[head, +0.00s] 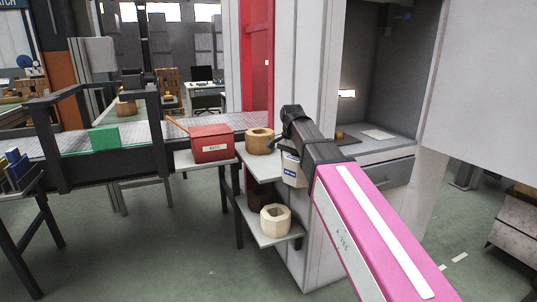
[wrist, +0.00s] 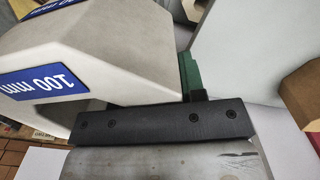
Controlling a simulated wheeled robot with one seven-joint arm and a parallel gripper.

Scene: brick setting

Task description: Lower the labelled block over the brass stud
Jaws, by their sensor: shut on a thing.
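The labelled block (head: 292,172) is off-white with a blue label, and it hangs from my gripper (head: 291,152) in the head view. In the wrist view the block (wrist: 130,45) fills the upper left, its label reading "100 mm" upside down. My gripper (wrist: 165,118) is shut on it; a dark bar with screws and a green part lie against it. A small brownish-gold piece (head: 340,135) stands on the cabinet's grey ledge, partly beside my arm, and may be the brass stud. The block is apart from it, to its left and nearer.
A red box (head: 211,143) and a tan ring-shaped block (head: 259,141) stand on the shelf to the left. A cream ring-shaped block (head: 275,220) sits on the lower shelf. The cabinet ledge (head: 385,149) holds a white sheet (head: 378,134). A white panel is at the right.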

